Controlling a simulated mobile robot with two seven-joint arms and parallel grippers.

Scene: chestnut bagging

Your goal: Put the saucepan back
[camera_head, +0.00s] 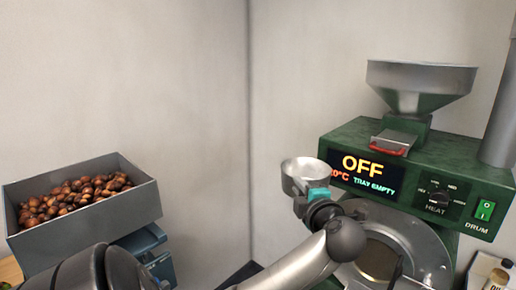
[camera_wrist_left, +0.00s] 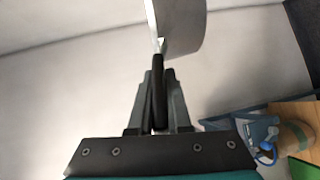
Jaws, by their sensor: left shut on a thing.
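The small metal saucepan (camera_head: 303,168) is in the air in front of the green roaster, its round bowl up and its inside partly visible. My left gripper (camera_head: 317,192), with a teal part, is just below and beside the bowl. In the left wrist view, the closed fingers (camera_wrist_left: 158,88) grip the saucepan's dark handle, and part of the metal bowl (camera_wrist_left: 181,24) shows beyond them. The bowl looks clear of any surface. My right gripper is not in view.
A grey bin (camera_head: 95,213) of chestnuts stands at left on a blue device (camera_head: 150,250). The green roaster (camera_head: 365,135) stands at right with a metal hopper (camera_head: 420,82); its display reads OFF and TRAY EMPTY. A bottle (camera_head: 497,278) is at bottom right.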

